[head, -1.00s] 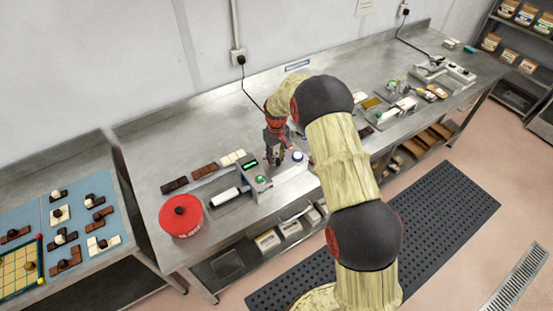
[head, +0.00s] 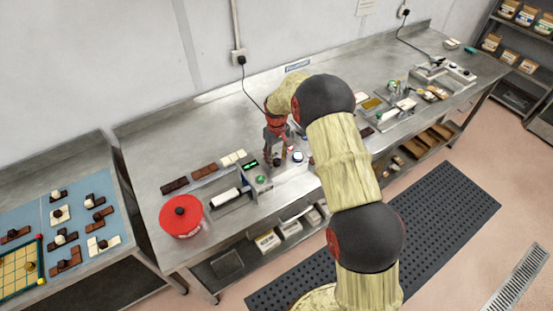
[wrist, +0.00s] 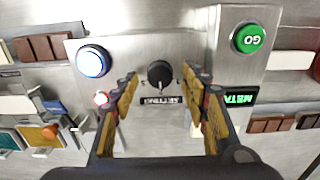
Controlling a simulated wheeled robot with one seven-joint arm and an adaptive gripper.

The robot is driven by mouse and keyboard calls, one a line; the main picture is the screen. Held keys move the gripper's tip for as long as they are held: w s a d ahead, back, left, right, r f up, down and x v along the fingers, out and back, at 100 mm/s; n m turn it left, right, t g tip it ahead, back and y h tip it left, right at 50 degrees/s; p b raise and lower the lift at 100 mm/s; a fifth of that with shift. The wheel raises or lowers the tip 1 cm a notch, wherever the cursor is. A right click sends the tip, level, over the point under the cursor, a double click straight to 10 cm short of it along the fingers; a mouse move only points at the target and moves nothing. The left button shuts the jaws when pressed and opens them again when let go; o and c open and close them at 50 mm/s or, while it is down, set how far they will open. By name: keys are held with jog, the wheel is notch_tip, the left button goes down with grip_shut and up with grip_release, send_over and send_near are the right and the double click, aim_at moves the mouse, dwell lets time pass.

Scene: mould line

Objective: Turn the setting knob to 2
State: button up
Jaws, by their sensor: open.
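The setting knob (wrist: 159,73) is a black round knob on a metal panel (wrist: 190,50) in the wrist view. A dark label reading "SETTING" sits beside it, upside down in the picture. My gripper (wrist: 160,88) is open, with one finger on each side of the knob and a gap to each. I cannot tell the knob's set number. In the head view my gripper (head: 275,155) is low over the panel at the bench, and the knob is hidden there.
A green GO button (wrist: 249,38) and a lit green display (wrist: 240,96) are right. A red pot (head: 181,214) stands at the bench's left end.

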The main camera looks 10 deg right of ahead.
aim_at(277, 160)
notch_tip(277, 160, up, 11)
dwell(0.3)
dwell(0.5)
jog(key=s+r+m+t+b, duration=0.1)
jog(key=s+b, duration=0.7)
jog(key=s, duration=1.2)
jog(key=s+r+m+t+b, duration=0.2)
jog(key=s+r+t+b, duration=0.2)
jog(key=s, duration=1.7)
notch_tip(277, 160, up, 3)
jog(key=b, duration=0.4)
jog(key=shift+f+m+t+b, duration=0.2)
jog(key=shift+m+t+b, duration=0.1)
jog(key=shift+b, duration=0.1)
